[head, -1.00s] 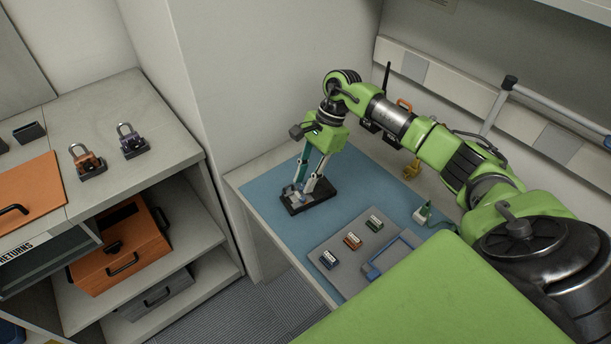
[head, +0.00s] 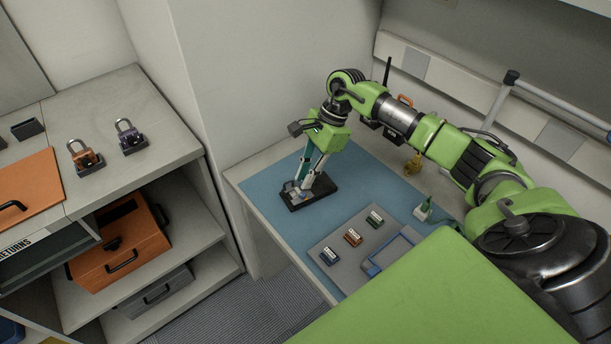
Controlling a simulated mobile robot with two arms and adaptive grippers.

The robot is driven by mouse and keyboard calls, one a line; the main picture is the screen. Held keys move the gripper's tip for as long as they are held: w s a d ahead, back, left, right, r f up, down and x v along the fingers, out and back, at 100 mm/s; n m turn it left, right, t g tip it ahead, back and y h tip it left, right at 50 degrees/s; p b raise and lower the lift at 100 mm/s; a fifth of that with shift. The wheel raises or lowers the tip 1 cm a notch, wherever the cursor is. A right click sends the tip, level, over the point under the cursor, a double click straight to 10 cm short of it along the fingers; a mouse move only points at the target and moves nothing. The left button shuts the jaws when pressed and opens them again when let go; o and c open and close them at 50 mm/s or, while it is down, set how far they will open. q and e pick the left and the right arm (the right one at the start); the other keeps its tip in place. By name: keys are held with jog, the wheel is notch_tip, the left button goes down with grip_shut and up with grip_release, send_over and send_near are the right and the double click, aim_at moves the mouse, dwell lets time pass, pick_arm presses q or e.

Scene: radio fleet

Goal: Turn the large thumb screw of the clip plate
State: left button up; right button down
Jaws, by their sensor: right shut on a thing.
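The clip plate's dark base (head: 322,191) lies on the blue mat at the back left of the bench. My right gripper (head: 302,187) points down at the small light-coloured piece on this base. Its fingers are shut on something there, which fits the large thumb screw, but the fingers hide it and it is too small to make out. My left gripper is not in view.
A grey tray (head: 337,268) with several small coloured blocks and a blue frame (head: 392,252) lies at the front of the blue mat (head: 262,190). A green-topped item (head: 424,209) stands to the right. Two padlocks stand on the left cabinet.

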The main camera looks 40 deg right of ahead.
jog(key=shift+s+f+m+t+b, duration=0.1)
jog(key=shift+m+t+b, duration=0.45)
jog(key=shift+m, duration=1.15)
jog(key=c, duration=2.3)
grip_release()
jog(key=shift+r, duration=0.2)
jog(key=v, duration=1.2)
jog(key=shift+s+a, duration=0.15)
